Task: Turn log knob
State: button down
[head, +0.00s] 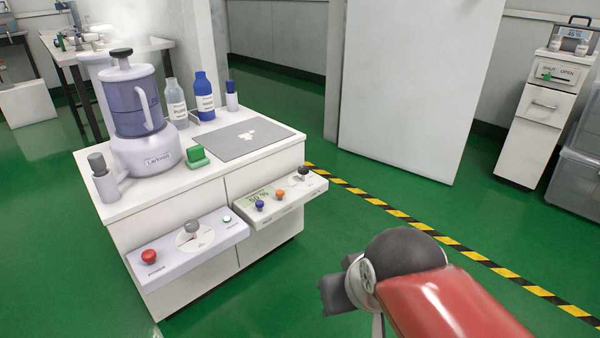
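Several knobs sit on two control panels jutting from a white cabinet; their labels are too small to read, so I cannot tell which is the log knob. The left panel (215,246) carries a red button (149,257), a grey knob (192,227) on a round white dial and a small green-white button (227,219). The right panel (282,211) has a greenish display (262,194), a blue knob (260,205), an orange knob (279,195) and a dark knob (303,172). My gripper (334,294) is to the right of and apart from both panels. Its fingers are not clearly visible.
On the cabinet top (135,200) stand a blender-like machine (135,110), bottles (204,97), a green block (196,156) and a grey mat (225,148). Green floor (400,215) is open to the right, crossed by yellow-black tape (440,237). A drawer unit (535,120) stands far right.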

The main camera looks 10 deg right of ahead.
aim_at(302, 170)
jog(key=i+u, duration=0.15)
jog(key=i, duration=0.4)
jog(key=i+l+u, duration=0.2)
jog(key=i, duration=0.3)
